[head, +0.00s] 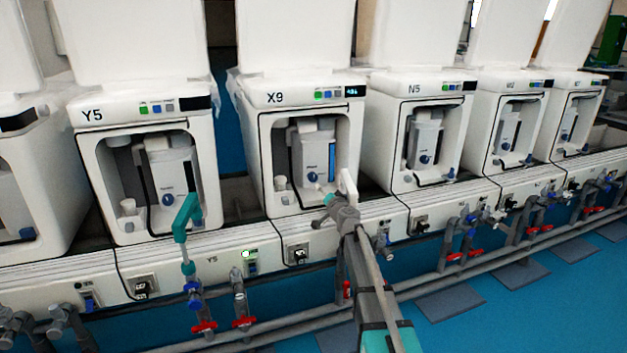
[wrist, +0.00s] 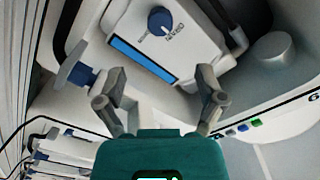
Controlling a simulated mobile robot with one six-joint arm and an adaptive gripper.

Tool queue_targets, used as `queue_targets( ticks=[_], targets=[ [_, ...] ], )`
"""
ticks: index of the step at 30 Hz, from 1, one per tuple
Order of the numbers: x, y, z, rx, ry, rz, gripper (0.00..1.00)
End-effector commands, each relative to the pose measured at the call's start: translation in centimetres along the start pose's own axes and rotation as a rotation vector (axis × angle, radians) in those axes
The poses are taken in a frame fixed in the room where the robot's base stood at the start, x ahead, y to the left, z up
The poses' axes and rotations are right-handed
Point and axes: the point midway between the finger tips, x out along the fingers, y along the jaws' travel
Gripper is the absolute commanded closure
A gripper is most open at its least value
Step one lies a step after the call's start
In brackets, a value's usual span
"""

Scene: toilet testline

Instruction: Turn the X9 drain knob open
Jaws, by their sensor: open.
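The X9 machine (head: 276,97) stands in the middle of the head view, a white housing with an open front bay. Inside it a white unit carries a round blue drain knob (head: 312,177) and a tall blue strip. In the wrist view the blue knob (wrist: 160,20) is at the top, with a white pointer mark and printed lettering beside it. My gripper (wrist: 160,88) is open and empty. Its two grey fingers are spread below the knob in the picture, apart from it. In the head view my arm ends just in front of the X9 bay; its fingertips are hard to make out.
The Y5 machine (head: 92,115) is to the left and the N5 machine (head: 415,89) to the right. A teal arm-like part (head: 187,218) stands before Y5. Pipes with red valve handles run along the front. Blue floor is open at lower right.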

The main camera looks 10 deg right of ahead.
Motion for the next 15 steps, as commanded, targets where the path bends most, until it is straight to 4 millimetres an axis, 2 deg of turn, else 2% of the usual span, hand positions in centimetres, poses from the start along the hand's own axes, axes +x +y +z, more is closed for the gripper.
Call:
queue_targets(
  ticks=[8, 15],
  targets=[
    [2.8, 0.1, 0.0, 0.000, -0.001, 0.000, 0.12],
    [6.5, 0.1, -0.1, 0.000, -0.001, 0.001, 0.12]
  ],
)
